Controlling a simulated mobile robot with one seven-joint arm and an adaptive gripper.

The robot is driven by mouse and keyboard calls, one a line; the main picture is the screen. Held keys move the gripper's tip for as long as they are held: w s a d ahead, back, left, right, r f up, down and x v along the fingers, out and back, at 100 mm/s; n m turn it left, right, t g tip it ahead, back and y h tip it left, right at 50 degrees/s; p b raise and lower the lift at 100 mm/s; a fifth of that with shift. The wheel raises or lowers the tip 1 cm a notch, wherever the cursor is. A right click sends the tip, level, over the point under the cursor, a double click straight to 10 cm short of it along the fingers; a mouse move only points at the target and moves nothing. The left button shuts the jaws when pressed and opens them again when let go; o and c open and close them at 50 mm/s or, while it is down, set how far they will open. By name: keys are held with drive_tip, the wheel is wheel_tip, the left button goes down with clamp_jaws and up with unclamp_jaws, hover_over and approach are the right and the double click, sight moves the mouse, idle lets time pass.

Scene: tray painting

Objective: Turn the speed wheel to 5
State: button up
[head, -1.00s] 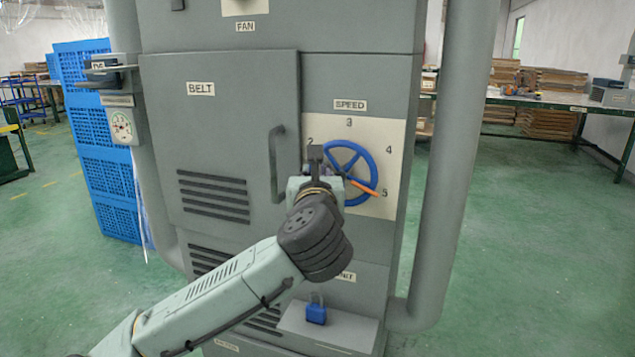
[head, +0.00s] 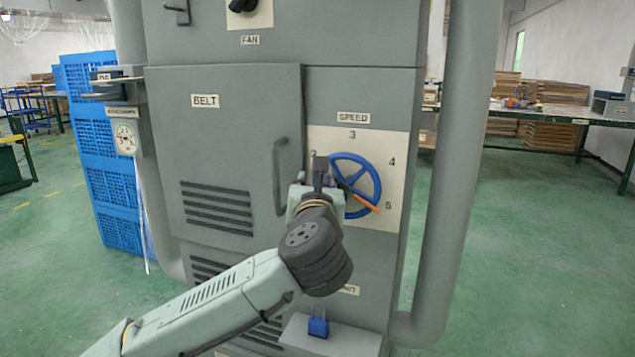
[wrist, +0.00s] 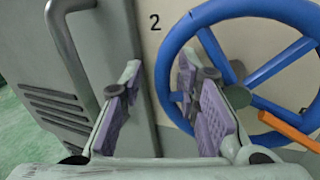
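The blue speed wheel (head: 375,170) is mounted on a pale dial plate (head: 395,145) under the SPEED label, with 3 at the top, 4 at upper right and 5 at lower right. Its orange pointer (head: 367,203) points to the lower right, close to the 5. In the wrist view the wheel (wrist: 180,62) fills the right side, with the orange pointer (wrist: 288,128) at the lower right. In the head view my arm hides the wheel's lower left.
A vertical door handle (head: 278,175) on the BELT door stands just left of my gripper. A blue padlock (head: 318,326) sits on a ledge below. A thick grey pipe (head: 450,170) runs down at the right.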

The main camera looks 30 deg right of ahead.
drive_tip(key=shift+o, duration=0.3)
drive_tip(key=shift+d, duration=0.1)
drive_tip(key=shift+s, duration=0.15)
drive_tip(key=v, duration=0.7)
drive_tip(key=shift+s, duration=0.15)
